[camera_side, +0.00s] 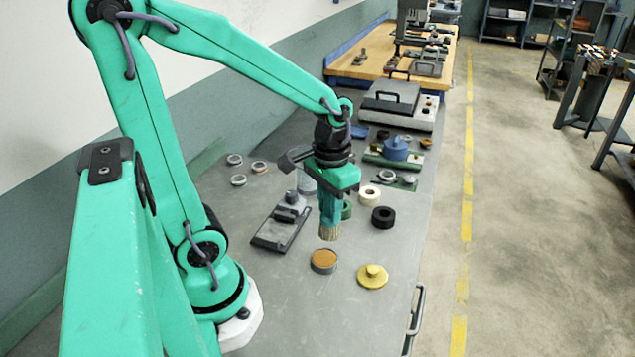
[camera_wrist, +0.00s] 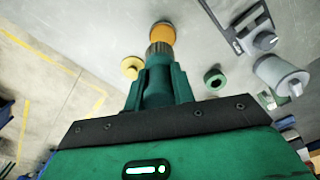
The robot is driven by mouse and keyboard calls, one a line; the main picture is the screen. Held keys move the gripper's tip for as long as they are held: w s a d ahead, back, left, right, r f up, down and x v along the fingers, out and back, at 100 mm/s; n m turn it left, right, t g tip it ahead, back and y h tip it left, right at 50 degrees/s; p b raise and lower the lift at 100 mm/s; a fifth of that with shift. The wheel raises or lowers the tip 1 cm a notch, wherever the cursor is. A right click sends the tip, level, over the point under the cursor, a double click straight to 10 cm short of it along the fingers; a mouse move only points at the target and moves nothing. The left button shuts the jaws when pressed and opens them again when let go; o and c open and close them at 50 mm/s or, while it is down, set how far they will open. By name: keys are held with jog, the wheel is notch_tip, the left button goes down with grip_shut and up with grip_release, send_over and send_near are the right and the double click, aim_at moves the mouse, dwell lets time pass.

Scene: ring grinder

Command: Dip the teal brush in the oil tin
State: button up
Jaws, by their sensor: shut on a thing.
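My gripper (camera_side: 333,190) is shut on the teal brush (camera_side: 330,212) and holds it upright, bristles down. In the side view the pale bristle ends are a little above the oil tin (camera_side: 323,262), with a small gap showing. The tin is a short round can, open, with amber oil inside, standing on the grey bench. In the wrist view the brush's bristles (camera_wrist: 160,49) line up with the near edge of the oil tin (camera_wrist: 162,33). My gripper (camera_wrist: 163,84) hides most of the brush handle there.
A yellow knobbed lid (camera_side: 372,276) lies right of the tin. A dark flat fixture (camera_side: 282,226) is to the left. The bench in front of the tin is clear.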

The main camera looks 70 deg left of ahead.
aim_at(325, 232)
jog(key=shift+s+a+f, duration=0.2)
jog(key=shift+s+a, duration=0.15)
jog(key=shift+s, duration=0.05)
jog(key=shift+f, duration=3)
jog(key=shift+f, duration=0.6)
dwell(0.7)
jog(key=shift+r, duration=0.1)
jog(key=shift+r, duration=3.5)
jog(key=shift+w, duration=0.1)
jog(key=w+d+r+m, duration=0.1)
jog(key=w+d+r, duration=0.1)
jog(key=w, duration=0.5)
jog(key=w+d+r+m, duration=0.1)
jog(key=w+d+r, duration=0.1)
jog(key=w, duration=0.6)
jog(key=shift+w+d+r, duration=0.15)
jog(key=shift+w+r, duration=0.1)
jog(key=shift+r, duration=0.35)
